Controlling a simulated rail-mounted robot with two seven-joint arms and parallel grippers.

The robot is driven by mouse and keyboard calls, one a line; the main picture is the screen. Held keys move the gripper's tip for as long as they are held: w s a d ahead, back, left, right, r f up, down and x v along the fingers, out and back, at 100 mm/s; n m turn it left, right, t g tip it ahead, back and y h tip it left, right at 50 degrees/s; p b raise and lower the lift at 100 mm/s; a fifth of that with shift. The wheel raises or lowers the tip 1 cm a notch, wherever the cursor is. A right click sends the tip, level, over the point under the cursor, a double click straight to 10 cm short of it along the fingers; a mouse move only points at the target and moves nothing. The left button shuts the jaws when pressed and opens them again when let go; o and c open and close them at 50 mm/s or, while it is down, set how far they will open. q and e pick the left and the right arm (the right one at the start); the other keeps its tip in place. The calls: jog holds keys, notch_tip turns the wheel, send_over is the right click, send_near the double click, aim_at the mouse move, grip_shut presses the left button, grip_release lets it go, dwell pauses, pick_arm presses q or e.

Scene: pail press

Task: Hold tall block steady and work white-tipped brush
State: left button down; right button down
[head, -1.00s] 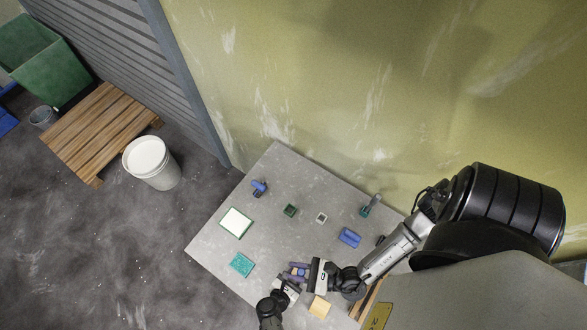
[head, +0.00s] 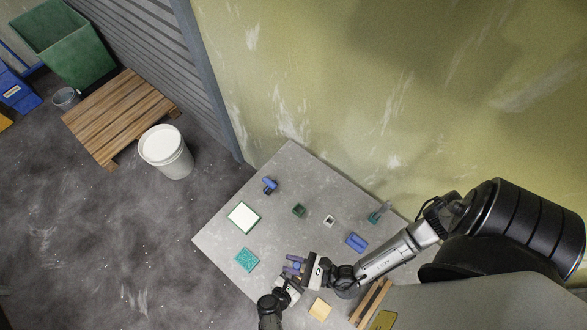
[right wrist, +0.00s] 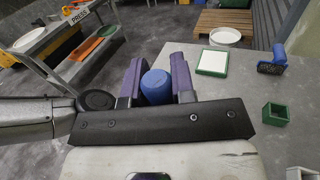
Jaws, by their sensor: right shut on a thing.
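My right gripper (head: 292,264) has purple fingers and is shut on a blue round-topped thing. It also shows in the right wrist view (right wrist: 155,75), with the blue thing (right wrist: 156,87) upright between the fingers. I cannot tell whether this is the tall block or part of the brush. My left gripper (head: 287,292) is just below the right one in the head view, close to it; its fingertips are not clear. No white tip shows clearly. A blue block (head: 356,242) lies to the right, and a teal holder with a grey upright piece (head: 379,212) stands beyond it.
The grey table (head: 290,165) also carries a green-framed white pad (head: 243,217), a teal pad (head: 247,260), a dark-blue tool (head: 269,186), a green box (head: 299,210), a small white box (head: 329,221) and a tan square (head: 320,308). A white pail (head: 165,150) stands on the floor.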

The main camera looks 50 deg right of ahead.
jog(key=shift+r, duration=2)
jog(key=shift+f, duration=0.1)
jog(key=shift+f, duration=1.1)
jog(key=shift+f, duration=0.8)
jog(key=shift+r, duration=0.1)
jog(key=shift+s, duration=0.1)
jog(key=s, duration=0.2)
jog(key=shift+s, duration=0.4)
